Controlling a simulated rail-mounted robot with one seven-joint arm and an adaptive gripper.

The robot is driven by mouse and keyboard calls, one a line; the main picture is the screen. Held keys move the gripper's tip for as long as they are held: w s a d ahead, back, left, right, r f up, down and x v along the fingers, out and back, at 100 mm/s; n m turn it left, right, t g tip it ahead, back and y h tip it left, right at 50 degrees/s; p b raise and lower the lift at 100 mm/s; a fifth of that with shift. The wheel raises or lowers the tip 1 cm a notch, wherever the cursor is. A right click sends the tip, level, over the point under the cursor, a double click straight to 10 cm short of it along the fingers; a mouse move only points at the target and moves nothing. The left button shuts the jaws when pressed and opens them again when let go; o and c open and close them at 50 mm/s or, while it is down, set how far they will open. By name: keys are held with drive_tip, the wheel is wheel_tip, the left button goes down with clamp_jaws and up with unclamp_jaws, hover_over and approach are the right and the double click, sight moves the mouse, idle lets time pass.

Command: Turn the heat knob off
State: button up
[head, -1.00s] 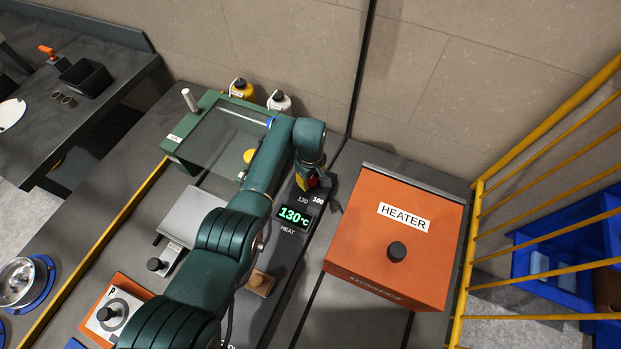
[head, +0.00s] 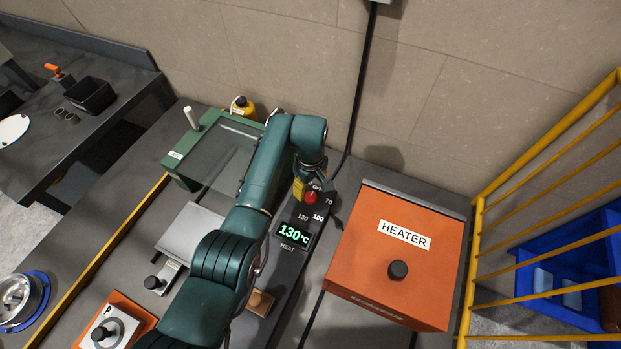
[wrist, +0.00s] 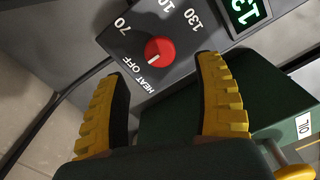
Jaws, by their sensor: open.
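The red heat knob (head: 311,197) sits on the dark control panel above the green 130°C display (head: 293,232). In the wrist view the knob (wrist: 160,51) is in full sight, and its white mark points roughly toward the HEAT OFF label (wrist: 137,77). The labels 70, 130 and part of 100 ring it. My gripper (wrist: 165,72) is open, with its yellow ribbed fingers spread on either side below the knob and nothing between them. In the head view my gripper (head: 303,187) is right by the knob, partly hidden by my arm. I see no clear contact.
An orange HEATER box (head: 400,250) with a black knob stands close to the right of the panel. A green frame (head: 190,150) and a yellow bottle (head: 243,107) are at the back left. A yellow railing (head: 473,230) bounds the right side. A dark cable runs up the wall.

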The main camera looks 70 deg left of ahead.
sight(311, 196)
wheel_tip(311, 196, up, 5)
drive_tip(key=shift+r, duration=0.1)
idle(0.6)
